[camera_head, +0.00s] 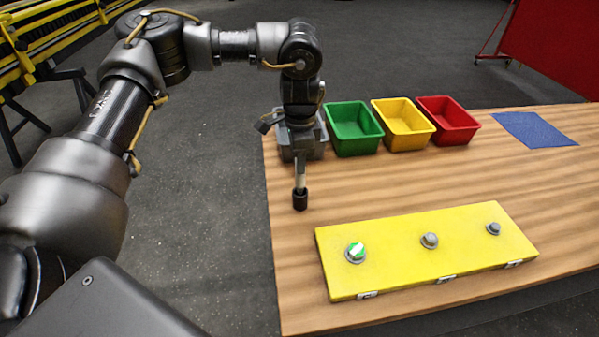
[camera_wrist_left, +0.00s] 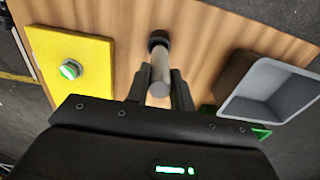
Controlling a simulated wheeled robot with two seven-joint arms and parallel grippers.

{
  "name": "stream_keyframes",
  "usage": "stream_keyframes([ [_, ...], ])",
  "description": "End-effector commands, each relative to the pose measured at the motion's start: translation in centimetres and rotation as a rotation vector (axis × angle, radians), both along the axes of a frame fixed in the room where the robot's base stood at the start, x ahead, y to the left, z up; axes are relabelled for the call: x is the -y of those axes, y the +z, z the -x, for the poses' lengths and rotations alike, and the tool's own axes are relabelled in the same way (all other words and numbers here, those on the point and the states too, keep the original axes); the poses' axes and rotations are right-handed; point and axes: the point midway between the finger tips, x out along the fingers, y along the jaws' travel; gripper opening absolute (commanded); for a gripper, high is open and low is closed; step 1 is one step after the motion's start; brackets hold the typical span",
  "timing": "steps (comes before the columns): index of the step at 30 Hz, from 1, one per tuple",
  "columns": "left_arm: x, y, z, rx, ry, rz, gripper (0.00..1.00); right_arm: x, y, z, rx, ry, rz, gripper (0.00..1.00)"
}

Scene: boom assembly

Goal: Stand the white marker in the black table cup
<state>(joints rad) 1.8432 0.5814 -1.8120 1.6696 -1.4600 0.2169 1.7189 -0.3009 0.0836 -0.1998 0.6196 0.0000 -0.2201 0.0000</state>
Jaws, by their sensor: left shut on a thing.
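The marker also shows between the two fingers in the left wrist view (camera_wrist_left: 160,72). The small black table cup (camera_head: 300,200) is directly below the marker; it shows at the marker's far end in the left wrist view (camera_wrist_left: 157,39). The marker's lower end meets the cup's mouth in both views; I cannot tell how deep it sits. My right gripper is not in view.
A yellow panel (camera_head: 390,262) with several round buttons lies in front right of the cup. Green (camera_head: 353,143), yellow (camera_head: 403,138) and red (camera_head: 447,135) bins line the back. A grey bin (camera_wrist_left: 245,90) is partly hidden behind my gripper. A blue mat (camera_head: 535,129) lies far right.

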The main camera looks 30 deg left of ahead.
Motion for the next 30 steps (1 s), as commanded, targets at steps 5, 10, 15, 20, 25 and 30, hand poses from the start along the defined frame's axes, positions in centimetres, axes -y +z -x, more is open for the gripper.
stream_keyframes([
  [5,0.0,-1.8,0.1,-0.004,0.001,0.002,0.0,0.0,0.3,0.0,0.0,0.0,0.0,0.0],
  [10,0.0,-3.8,0.1,-0.002,0.002,0.001,0.0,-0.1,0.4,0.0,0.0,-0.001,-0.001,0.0],
  [15,0.0,-4.1,0.0,0.001,0.001,0.001,0.0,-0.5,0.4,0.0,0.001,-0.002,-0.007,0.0],
  [20,0.0,-4.2,0.0,0.001,0.001,0.001,0.0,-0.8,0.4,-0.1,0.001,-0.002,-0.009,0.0],
  [25,0.0,-4.4,0.0,0.001,0.001,0.001,0.29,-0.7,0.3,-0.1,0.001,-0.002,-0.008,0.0],
  [30,0.0,-4.4,0.0,0.001,0.001,0.001,0.45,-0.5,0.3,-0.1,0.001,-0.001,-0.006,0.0],
])
